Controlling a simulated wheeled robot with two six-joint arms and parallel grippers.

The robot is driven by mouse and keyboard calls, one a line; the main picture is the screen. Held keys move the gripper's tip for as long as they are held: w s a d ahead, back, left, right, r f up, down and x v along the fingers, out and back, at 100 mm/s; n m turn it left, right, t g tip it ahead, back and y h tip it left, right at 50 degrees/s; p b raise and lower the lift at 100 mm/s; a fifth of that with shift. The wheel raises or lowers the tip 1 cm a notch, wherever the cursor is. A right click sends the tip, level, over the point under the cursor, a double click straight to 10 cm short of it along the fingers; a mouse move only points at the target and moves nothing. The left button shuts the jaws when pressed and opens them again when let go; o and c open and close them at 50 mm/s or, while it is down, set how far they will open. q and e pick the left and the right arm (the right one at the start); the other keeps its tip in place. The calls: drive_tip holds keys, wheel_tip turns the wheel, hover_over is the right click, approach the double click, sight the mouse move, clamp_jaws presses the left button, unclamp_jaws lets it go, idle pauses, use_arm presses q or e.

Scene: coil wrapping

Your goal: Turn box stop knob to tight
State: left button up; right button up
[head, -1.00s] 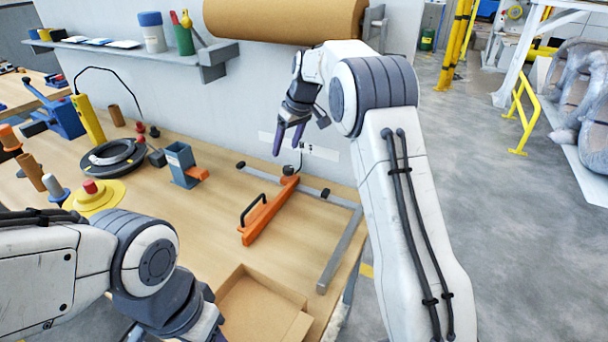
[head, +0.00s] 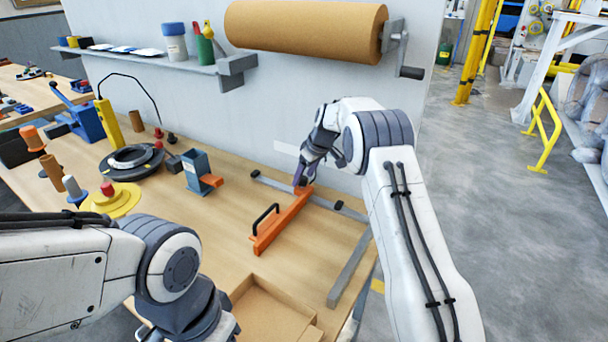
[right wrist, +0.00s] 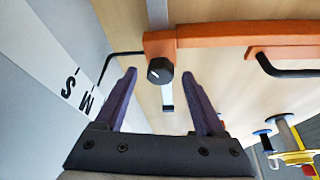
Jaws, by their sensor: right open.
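The orange box stop (head: 281,222) with its black handle lies across grey rails on the bench. Its dark round knob (right wrist: 160,70), with a white pointer mark, shows at the end of the orange bar in the right wrist view. My right gripper (right wrist: 157,78) is open, its two purple fingers either side of the knob's line, with the knob near the fingertips. I cannot tell whether they touch it. In the head view my right gripper (head: 303,178) hangs over the far end of the box stop and hides the knob. My left gripper's jaws are out of view.
A white size label (right wrist: 60,65) with letters S and M is on the wall beside the gripper. A blue-grey holder (head: 196,172) stands left of the box stop. An open cardboard box (head: 268,312) lies in front. A brown paper roll (head: 305,30) hangs above.

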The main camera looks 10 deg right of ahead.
drive_tip(key=shift+a+f, duration=0.1)
drive_tip(key=shift+f, duration=0.1)
drive_tip(key=shift+c, duration=0.4)
clamp_jaws()
drive_tip(key=shift+a+r+m+h, duration=0.1)
drive_tip(key=shift+m+h, duration=0.3)
drive_tip(key=shift+m, duration=0.8)
drive_tip(key=shift+m+t+h+p, duration=0.4)
drive_tip(key=shift+m+p, duration=0.25)
drive_tip(key=shift+m, duration=0.55)
drive_tip(key=shift+o, duration=0.4)
unclamp_jaws()
